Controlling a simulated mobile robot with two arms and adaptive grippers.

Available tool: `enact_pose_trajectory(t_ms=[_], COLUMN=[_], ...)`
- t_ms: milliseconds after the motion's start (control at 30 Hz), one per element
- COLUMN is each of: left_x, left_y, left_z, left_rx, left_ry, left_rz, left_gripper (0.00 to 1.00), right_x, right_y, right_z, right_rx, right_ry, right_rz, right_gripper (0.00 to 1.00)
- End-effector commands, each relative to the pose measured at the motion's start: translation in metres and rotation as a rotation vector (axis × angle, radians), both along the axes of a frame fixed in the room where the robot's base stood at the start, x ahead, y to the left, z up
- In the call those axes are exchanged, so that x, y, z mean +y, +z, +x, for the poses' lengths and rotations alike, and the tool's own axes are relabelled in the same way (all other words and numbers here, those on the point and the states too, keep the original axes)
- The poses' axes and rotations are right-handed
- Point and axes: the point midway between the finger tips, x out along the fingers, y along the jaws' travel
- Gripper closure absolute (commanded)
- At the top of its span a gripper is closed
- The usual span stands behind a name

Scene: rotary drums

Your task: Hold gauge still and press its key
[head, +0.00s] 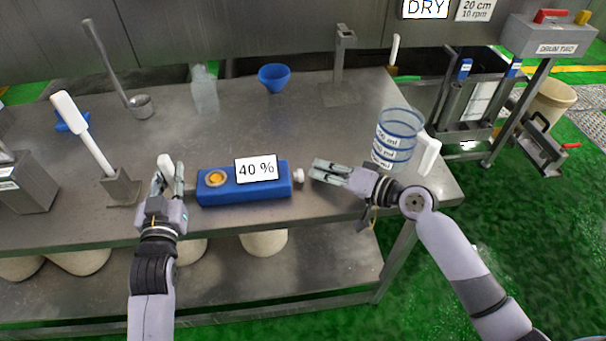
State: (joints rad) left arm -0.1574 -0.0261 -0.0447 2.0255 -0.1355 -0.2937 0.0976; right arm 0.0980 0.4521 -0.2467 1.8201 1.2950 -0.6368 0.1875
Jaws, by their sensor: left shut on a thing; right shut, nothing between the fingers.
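The gauge is a long blue box (240,188) near the table's front edge, with a white display reading "40 %" and a round orange-yellow disc on top. A small white key (298,175) sticks out of its right end. My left gripper (169,175) is at the gauge's left end, shut on a white grip (165,163) there; its fingers hide where the grip meets the box. My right gripper (318,169) is shut and empty, its fingertips just right of the key, pointing at it. A small gap seems to separate them, but contact is hard to judge.
A clear measuring jug (397,138) with a white handle stands close behind my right gripper. A white-handled tool in a metal stand (122,188) is left of my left gripper. A blue bowl (274,77), glass bottle (204,90) and metal ladle (139,104) are farther back. The middle is clear.

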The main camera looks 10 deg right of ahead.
Motion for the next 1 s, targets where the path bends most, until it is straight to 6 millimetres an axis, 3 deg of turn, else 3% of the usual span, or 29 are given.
enact_pose_trajectory(t_ms=[33,533,1000], left_x=[0.0,0.0,0.0], left_y=[-0.01,-0.01,-0.01], left_z=[-0.001,-0.001,-0.001], left_rx=[0.023,0.023,0.023], left_ry=[0.0,0.0,0.0], left_rz=[0.002,0.002,0.002], left_gripper=[1.0,1.0,1.0], right_x=[-0.001,-0.046,-0.05], right_y=[-0.001,-0.001,-0.001], right_z=[0.0,0.0,0.0], right_rx=[0.001,0.002,0.001], right_ry=[-0.001,-0.002,-0.001], right_rz=[-0.001,-0.002,-0.001], right_gripper=[1.0,1.0,1.0])
